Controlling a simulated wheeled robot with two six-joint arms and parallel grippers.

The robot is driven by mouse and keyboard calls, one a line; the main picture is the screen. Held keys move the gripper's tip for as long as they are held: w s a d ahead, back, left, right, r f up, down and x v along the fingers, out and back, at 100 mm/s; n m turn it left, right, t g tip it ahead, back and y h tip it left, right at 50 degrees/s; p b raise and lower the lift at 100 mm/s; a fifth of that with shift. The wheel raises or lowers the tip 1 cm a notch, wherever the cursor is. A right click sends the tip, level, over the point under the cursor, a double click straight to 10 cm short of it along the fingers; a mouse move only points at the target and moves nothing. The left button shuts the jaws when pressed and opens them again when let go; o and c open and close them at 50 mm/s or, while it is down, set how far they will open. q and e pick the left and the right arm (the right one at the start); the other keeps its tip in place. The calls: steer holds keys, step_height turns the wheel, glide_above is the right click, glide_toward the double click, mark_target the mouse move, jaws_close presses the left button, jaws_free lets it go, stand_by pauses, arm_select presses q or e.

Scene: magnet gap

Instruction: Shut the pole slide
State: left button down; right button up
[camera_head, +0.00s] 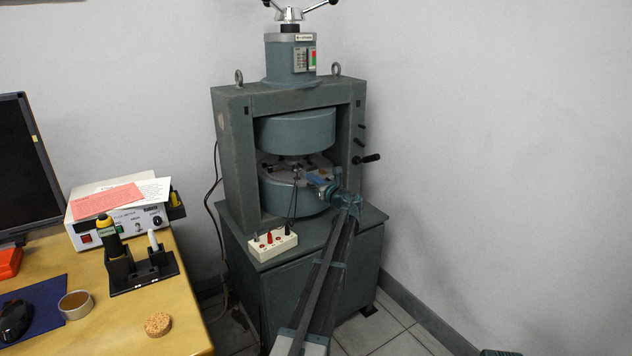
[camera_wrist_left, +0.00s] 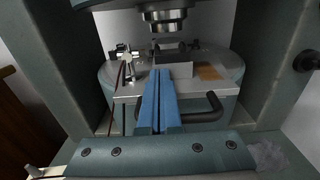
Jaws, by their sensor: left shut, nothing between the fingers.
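The pole slide is a light grey plate (camera_wrist_left: 130,88) in the gap of the green magnet (camera_head: 297,130). It rests at the lower pole and reaches out toward me, with an upright plate and a tan patch on top. A dark bent handle (camera_wrist_left: 210,108) shows at its front, partly hidden behind my blue fingers. My left gripper (camera_wrist_left: 165,72) is shut and empty, its fingers pointing into the gap at the slide's front. I cannot tell whether they touch it. In the head view the left gripper (camera_head: 314,179) covers part of the slide.
The upper pole (camera_wrist_left: 166,20) hangs above the slide. Magnet frame uprights stand on both sides, and a dark-knobbed lever (camera_head: 370,158) sticks out at right. A white terminal box (camera_head: 271,244) with leads sits on the base. A wooden desk (camera_head: 190,320) stands at left.

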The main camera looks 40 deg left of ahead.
arm_select(q)
steer(key=shift+w+a+r, duration=0.1)
steer(key=shift+w+a, duration=0.2)
steer(key=shift+a, duration=0.15)
steer(key=shift+s+d, duration=0.1)
steer(key=shift+s+d, duration=0.15)
steer(key=shift+d, duration=0.1)
steer(key=v, duration=1.4)
arm_select(e)
steer(key=shift+w+d, duration=0.15)
steer(key=shift+d, duration=0.35)
